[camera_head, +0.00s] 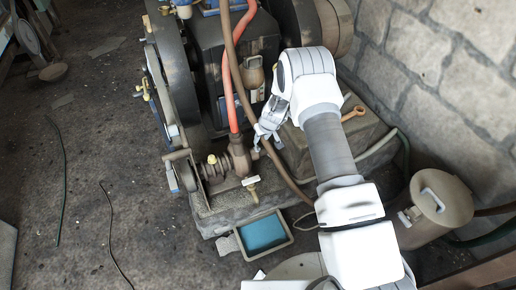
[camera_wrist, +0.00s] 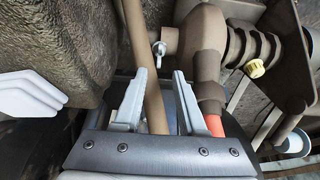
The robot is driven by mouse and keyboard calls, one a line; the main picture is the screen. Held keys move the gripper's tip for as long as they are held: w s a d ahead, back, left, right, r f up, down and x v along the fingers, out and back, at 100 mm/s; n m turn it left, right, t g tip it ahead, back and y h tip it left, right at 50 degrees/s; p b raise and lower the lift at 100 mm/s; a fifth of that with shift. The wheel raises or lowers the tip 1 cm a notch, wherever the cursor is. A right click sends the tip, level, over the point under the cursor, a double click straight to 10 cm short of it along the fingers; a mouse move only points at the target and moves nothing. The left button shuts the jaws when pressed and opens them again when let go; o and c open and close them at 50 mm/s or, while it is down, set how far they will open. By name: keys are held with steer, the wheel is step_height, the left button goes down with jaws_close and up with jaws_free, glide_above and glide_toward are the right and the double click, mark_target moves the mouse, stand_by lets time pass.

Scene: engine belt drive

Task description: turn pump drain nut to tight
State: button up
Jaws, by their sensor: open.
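A small pale wing-shaped nut (camera_wrist: 159,48), which looks like the pump drain nut, sits on a short stub beside the brown pump elbow (camera_wrist: 205,42). In the wrist view it is just beyond my fingertips, between their lines and apart from them. My gripper (camera_wrist: 160,73) is open, with a brown hose (camera_wrist: 154,105) passing between or behind its fingers. In the head view my gripper (camera_head: 267,142) is just right of the pump elbow (camera_head: 238,160). The nut cannot be made out clearly there. Its tightness cannot be told.
A red hose (camera_head: 230,90) rises from the pump. A tap with a pale handle (camera_head: 250,181) stands above a blue-filled tray (camera_head: 263,233). A yellow cap (camera_head: 212,158) is to the left. A wrench (camera_head: 353,113) lies on the stone block. A lidded can (camera_head: 440,197) is at right.

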mark_target(257, 147)
steer(key=b+x, duration=0.3)
steer(key=x, duration=0.7)
steer(key=shift+w+f+b, duration=0.25)
steer(key=shift+f+b, duration=0.05)
steer(key=shift+b, duration=0.05)
steer(key=shift+c, duration=0.2)
jaws_close()
